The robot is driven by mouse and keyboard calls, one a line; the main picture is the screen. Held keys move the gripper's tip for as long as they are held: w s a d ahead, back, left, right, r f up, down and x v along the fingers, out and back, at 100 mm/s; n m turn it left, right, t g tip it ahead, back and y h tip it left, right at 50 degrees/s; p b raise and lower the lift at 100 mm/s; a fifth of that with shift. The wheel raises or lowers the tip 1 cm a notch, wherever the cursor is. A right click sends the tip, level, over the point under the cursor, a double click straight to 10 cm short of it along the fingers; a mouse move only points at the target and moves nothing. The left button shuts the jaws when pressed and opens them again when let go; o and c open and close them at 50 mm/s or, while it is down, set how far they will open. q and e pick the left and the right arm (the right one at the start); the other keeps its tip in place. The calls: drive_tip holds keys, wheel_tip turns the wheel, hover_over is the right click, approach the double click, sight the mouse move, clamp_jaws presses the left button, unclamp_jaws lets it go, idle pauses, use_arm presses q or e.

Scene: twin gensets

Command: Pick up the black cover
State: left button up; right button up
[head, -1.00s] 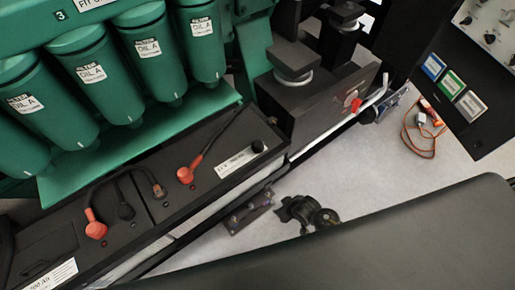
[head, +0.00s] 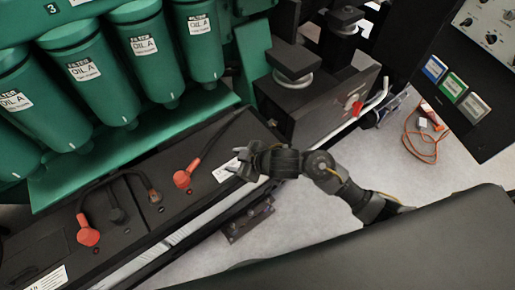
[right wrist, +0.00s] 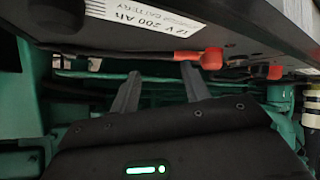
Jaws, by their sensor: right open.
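A black terminal cover (head: 117,215) with a cable sits on the left battery, between a red cover (head: 87,232) and a brownish cable end (head: 155,196). My right gripper (head: 234,170) is open and empty over the front edge of the right battery, beside its white label. It hides the spot where a small round black cap stood earlier. In the right wrist view the two fingers (right wrist: 158,80) point at the battery side, apart, with a black cable and a red cover (right wrist: 211,58) just beyond. I cannot make out a black cover there. My left gripper is not in view.
Green oil filters (head: 136,36) stand behind the batteries. A black box with a white pipe (head: 370,109) and red knob is to the right. A metal bracket (head: 249,221) lies below the battery's front edge. An orange cable (head: 422,146) lies on open floor.

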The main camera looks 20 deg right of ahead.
drive_tip(key=w+n, duration=0.1)
drive_tip(key=w+a+r+n+g+y, duration=0.1)
drive_tip(key=n, duration=0.1)
drive_tip(key=shift+a+r, duration=0.1)
drive_tip(key=shift+a, duration=0.1)
drive_tip(key=w+d+r+n+g+h, duration=0.1)
drive_tip(key=w+d+r+g+h, duration=0.15)
drive_tip(key=d, duration=0.45)
drive_tip(key=w+d+r+n+g+h, duration=0.15)
drive_tip(key=d+g, duration=0.25)
drive_tip(key=d, duration=0.4)
drive_tip(key=shift+m, duration=0.35)
drive_tip(key=shift+w+a+p+x, duration=0.1)
drive_tip(key=shift+w+p+x, duration=0.1)
drive_tip(key=shift+x, duration=2.6)
drive_tip(key=shift+w+a+p+x, duration=0.1)
drive_tip(key=shift+p+x, duration=0.1)
drive_tip(key=shift+x, duration=2.6)
drive_tip(key=shift+r, duration=0.1)
drive_tip(key=c, duration=0.6)
